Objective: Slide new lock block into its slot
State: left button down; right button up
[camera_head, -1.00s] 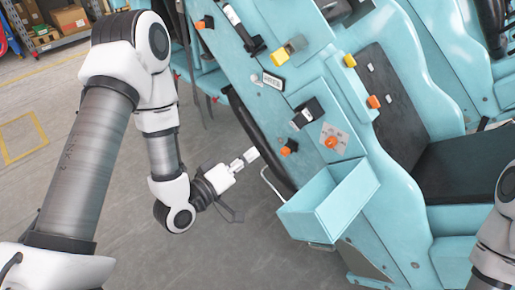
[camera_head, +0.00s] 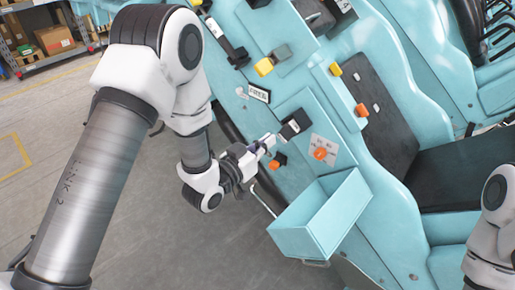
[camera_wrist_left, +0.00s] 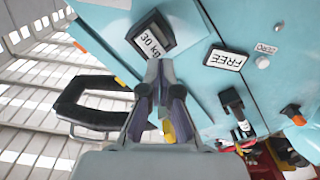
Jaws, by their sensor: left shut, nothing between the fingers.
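My left gripper (camera_head: 268,143) is shut and empty. Its fingertips are at the teal panel, close to a dark block with a pale face (camera_head: 295,124). In the left wrist view my shut fingers (camera_wrist_left: 160,75) point at a dark-framed label reading "30 kg" (camera_wrist_left: 152,42). Whether they touch it I cannot tell. A yellow and grey block (camera_head: 272,60) sits higher on the panel. Something yellow (camera_wrist_left: 169,131) shows partly hidden behind the fingers. I cannot tell which piece is the new lock block, and no slot is clearly seen. My right gripper is out of view.
An open teal bin (camera_head: 310,238) hangs below the panel. Orange knobs (camera_head: 320,153) and a "FREE" label (camera_wrist_left: 226,59) are on the panel. A black loop handle (camera_wrist_left: 75,102) stands at its edge. Seats are at the right; the floor at left is open.

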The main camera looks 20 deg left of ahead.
aim_at(290, 129)
pick_arm(q)
jog(key=shift+w+d, duration=0.25)
jog(key=shift+w, duration=0.45)
jog(key=shift+w+d, duration=0.15)
jog(key=shift+w, duration=0.25)
jog(key=shift+s, duration=0.1)
